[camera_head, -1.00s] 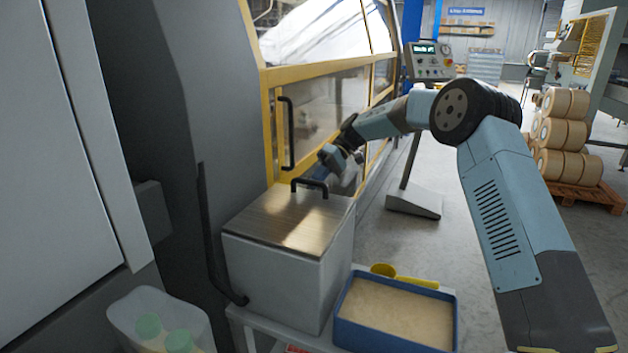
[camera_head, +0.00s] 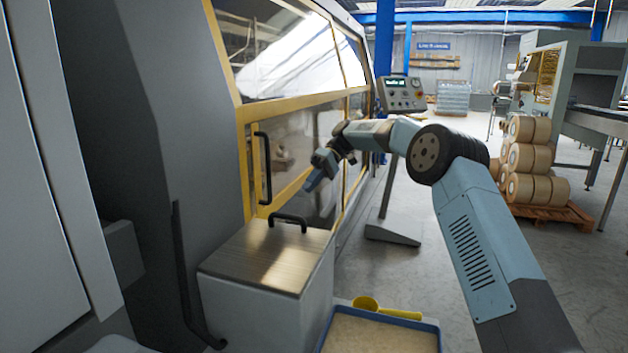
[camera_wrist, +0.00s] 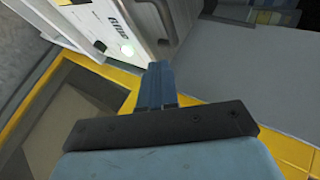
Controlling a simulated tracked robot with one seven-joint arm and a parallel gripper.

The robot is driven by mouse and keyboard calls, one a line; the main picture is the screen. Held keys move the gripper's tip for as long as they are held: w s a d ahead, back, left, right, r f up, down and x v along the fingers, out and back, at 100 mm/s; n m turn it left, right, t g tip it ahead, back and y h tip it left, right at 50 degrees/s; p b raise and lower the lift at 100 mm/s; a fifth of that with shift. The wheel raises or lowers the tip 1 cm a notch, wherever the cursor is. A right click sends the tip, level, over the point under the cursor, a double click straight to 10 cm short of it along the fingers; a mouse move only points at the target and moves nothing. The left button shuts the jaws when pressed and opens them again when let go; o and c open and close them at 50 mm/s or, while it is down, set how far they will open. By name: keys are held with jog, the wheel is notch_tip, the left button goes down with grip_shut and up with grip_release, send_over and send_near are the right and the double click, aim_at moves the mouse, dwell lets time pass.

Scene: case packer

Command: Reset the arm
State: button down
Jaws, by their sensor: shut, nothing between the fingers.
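My gripper (camera_head: 314,182) is in the air in front of the case packer's yellow-framed window door (camera_head: 292,165), in the head view. It is just above and behind the handle of the grey metal-lidded box (camera_head: 268,254). In the wrist view my gripper's blue fingers (camera_wrist: 158,82) are together with nothing between them. My arm reaches in from the right, bent at the elbow.
A control panel (camera_head: 402,95) on a stand is behind my arm. A blue-rimmed tray (camera_head: 384,318) with a yellow scoop (camera_head: 384,309) is at the bottom. Rolls on a pallet (camera_head: 532,165) stand at the right. The floor between is clear.

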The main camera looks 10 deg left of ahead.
jog(key=s+d+r+m+t+h, duration=0.2)
jog(key=s+d+r+m+t, duration=0.15)
jog(key=s+d+r, duration=0.55)
jog(key=s+d+r+m+t+h, duration=0.1)
jog(key=s+d+r+m+t, duration=0.25)
jog(key=s+d+r, duration=0.55)
jog(key=s+d+f+m+t+h, duration=0.1)
jog(key=s+d+f, duration=0.4)
jog(key=s+d, duration=0.6)
jog(key=s+d+f+m+t+h, duration=0.2)
jog(key=s+d+f+m+t, duration=0.2)
jog(key=s+d, duration=0.7)
jog(key=s+f+t, duration=0.2)
jog(key=s, duration=0.1)
jog(key=shift+s+f, duration=0.2)
jog(key=shift+s, duration=0.2)
